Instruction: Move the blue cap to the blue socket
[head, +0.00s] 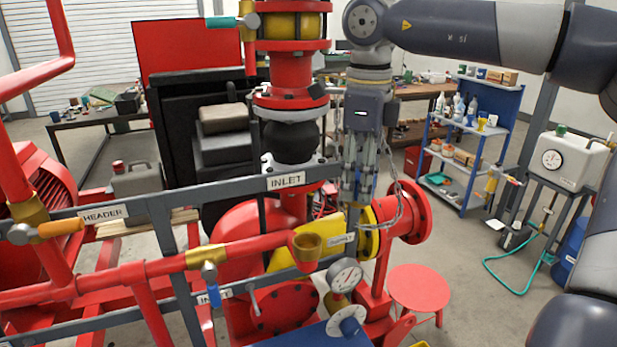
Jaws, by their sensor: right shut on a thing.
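My right gripper (357,203) points down beside the red pipe stack, above the yellow part with a label plate (342,240). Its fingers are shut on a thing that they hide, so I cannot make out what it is. A metal chain (397,205) hangs beside the fingers. A small blue part (214,295) shows below a brass valve (208,257) on the front red pipe. My left gripper is not in view.
Grey rails with INLET (285,181) and HEADER (103,214) plates cross in front of the red pipework. A gauge (345,275) stands low in the middle. A red stool (418,288), a blue shelf (468,140) and a white tank (565,160) stand to the right.

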